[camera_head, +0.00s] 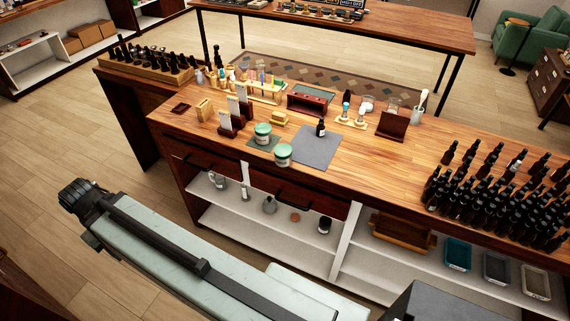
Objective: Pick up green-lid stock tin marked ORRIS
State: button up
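Two tins with green lids stand near the front edge of the wooden counter. One tin (263,135) stands on a small dark green mat (251,144). The other tin (283,156) is closer to me, at the front edge, just left of a grey mat (326,148). Both look upright, with pale bodies. Their labels are too small to read, so I cannot tell which is marked ORRIS. My arm stretches across the lower left, below and apart from the counter. I cannot make out my gripper's fingers in this view.
A dark dropper bottle (320,129) stands on the grey mat. Card holders (229,124) stand left of the tins. Many dark bottles (490,200) crowd the counter's right end. Below are drawers (293,192) and open shelves. Bare counter lies right of the grey mat.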

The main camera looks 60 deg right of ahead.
aim_at(283, 151)
jog(key=u, duration=0.45)
jog(key=k, duration=0.85)
jog(key=u, duration=0.9)
jog(key=i, duration=0.55)
jog(key=z, duration=0.15)
jog(key=k, duration=0.75)
jog(key=z, duration=0.2)
jog(key=i, duration=0.75)
